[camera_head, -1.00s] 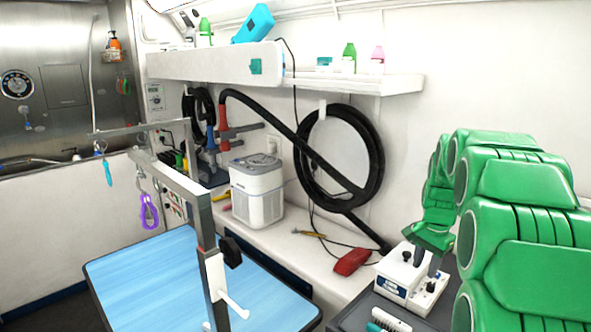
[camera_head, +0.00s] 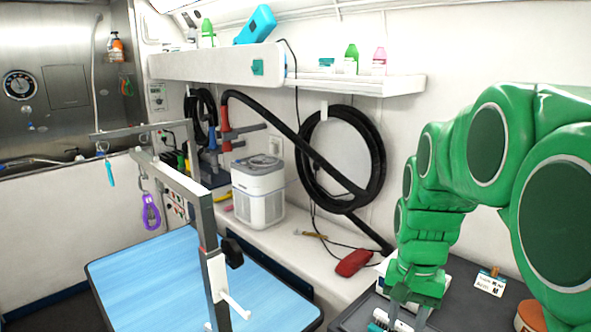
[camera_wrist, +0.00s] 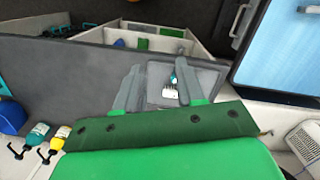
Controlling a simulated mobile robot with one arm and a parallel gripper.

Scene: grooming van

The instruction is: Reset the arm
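My green arm reaches down from the right in the head view. My gripper (camera_head: 408,312) is low over the dark grey counter top (camera_head: 458,290), pointing down. In the wrist view my gripper (camera_wrist: 158,74) has its two grey fingers spread apart, with nothing held between them. A small brush with white bristles and a teal part (camera_wrist: 170,88) lies below, seen between the fingers. It also shows in the head view (camera_head: 380,318), partly cut off by the frame edge. I cannot tell exactly how high the fingertips are above it.
A blue-topped grooming table (camera_head: 150,275) with a metal arm post (camera_head: 208,240) stands at left. A white box-shaped machine (camera_head: 258,190) and a red clipper-like object (camera_head: 353,263) are on the white ledge. A name card (camera_head: 490,282) and a brown-rimmed jar (camera_head: 530,316) are right of my gripper.

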